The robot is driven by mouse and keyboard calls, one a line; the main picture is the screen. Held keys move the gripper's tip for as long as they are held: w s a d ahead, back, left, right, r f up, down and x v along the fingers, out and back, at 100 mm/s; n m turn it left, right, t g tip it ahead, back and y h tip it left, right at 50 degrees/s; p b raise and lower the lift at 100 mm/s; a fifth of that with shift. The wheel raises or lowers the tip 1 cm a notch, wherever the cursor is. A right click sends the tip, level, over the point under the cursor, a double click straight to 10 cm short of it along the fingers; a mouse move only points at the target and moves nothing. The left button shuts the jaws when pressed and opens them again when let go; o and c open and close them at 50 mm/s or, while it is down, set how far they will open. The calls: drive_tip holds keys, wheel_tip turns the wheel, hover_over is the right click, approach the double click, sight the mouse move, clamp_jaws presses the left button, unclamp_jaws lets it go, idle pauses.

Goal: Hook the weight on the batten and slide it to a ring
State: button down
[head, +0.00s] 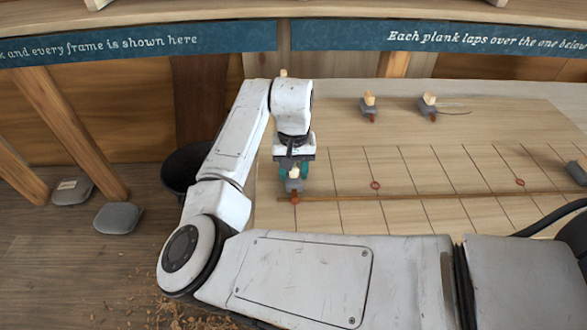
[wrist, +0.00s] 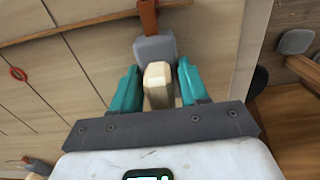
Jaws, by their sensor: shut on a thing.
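My gripper (head: 293,170) is shut on the pale wooden handle of a grey weight (head: 294,186). In the wrist view the teal fingers of my gripper (wrist: 158,88) stand either side of the handle, with the grey body of the weight (wrist: 154,48) just beyond. Its red-brown hook (wrist: 148,18) overlaps the batten (wrist: 80,28); I cannot tell whether it is hooked over it. In the head view the weight is at the left end of the long thin batten (head: 420,195). Red rings mark the board: one nearer ring (head: 375,185) and one farther right (head: 520,182).
Two more weights stand at the back of the board, one left (head: 369,106) and one right (head: 429,106) with a thin line beside it. Another grey block (head: 576,172) is at the right edge.

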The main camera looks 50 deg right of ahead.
idle(0.8)
drive_tip(key=shift+c, duration=2.4)
unclamp_jaws()
drive_tip(key=shift+f, duration=0.1)
wheel_tip(320, 180, up, 11)
drive_tip(key=shift+f+b, duration=0.1)
drive_tip(key=shift+b, duration=0.55)
wheel_tip(320, 180, up, 7)
drive_tip(key=p, duration=0.5)
